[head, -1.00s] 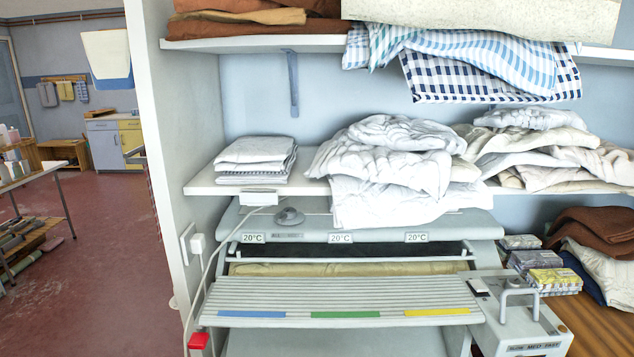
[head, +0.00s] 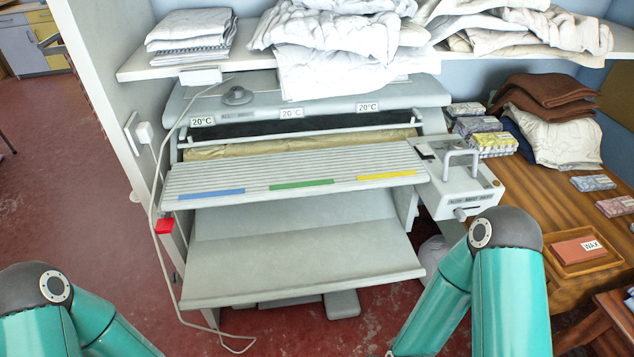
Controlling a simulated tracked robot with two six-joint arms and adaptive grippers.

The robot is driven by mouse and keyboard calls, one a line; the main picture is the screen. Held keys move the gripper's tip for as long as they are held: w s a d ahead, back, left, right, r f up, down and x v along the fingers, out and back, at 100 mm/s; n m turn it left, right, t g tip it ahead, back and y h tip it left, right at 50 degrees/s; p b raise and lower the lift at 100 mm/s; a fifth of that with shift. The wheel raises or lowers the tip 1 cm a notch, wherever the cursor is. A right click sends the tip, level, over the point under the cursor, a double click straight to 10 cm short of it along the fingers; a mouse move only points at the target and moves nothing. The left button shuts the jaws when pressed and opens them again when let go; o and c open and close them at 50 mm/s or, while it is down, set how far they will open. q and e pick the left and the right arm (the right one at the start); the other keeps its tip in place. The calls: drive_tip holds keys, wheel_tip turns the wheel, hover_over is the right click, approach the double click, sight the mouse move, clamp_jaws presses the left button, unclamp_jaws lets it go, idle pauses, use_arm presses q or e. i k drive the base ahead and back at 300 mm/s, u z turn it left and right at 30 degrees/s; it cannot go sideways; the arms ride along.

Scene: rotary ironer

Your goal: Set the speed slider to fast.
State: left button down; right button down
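The rotary ironer (head: 300,215) stands in the middle of the head view. On its right end is a grey control box (head: 462,178) with a metal handle on top. A small label strip on the box's front edge appears to read slow, med, fast, too small to read surely. Below it is a slot with a pale knob (head: 460,213), seemingly the speed slider; the knob shows toward the left end of the slot. My teal arms come in at the bottom left and bottom right. Neither gripper is in the picture, and nothing touches the control box.
A wooden table (head: 540,200) with small packs, folded cloths and a wax block (head: 580,249) on a tray stands to the right. A shelf (head: 150,65) with white linen hangs above the ironer. A red switch (head: 164,226) hangs at the left. My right arm rises just below the box.

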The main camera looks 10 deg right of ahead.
sight(458, 213)
drive_tip(key=u, duration=1.75)
drive_tip(key=i, duration=0.1)
drive_tip(key=z, duration=3)
